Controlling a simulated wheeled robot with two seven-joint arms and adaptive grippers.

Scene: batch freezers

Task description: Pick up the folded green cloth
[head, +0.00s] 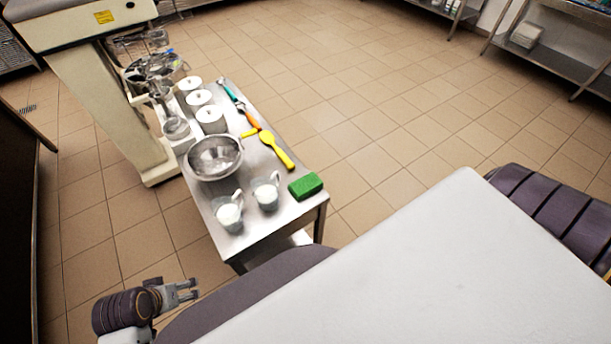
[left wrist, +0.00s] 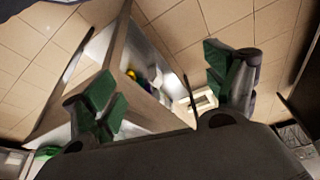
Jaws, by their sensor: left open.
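The folded green cloth (head: 305,186) lies as a small thick block at the near right corner of a steel table (head: 284,222). My left gripper (head: 188,290) is open and empty, low at the bottom left of the head view. It is apart from the table and the cloth, to their lower left. In the left wrist view its two fingers (left wrist: 165,85) stand wide apart with green pads and nothing between them. My right gripper does not show.
Two clear jugs (head: 229,213) and a steel bowl (head: 215,157) stand left of the cloth. A yellow spoon-like tool (head: 276,149) lies behind it. White-lidded tubs (head: 210,118) stand farther back. A large machine (head: 100,90) stands at left. Tiled floor right of the table is clear.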

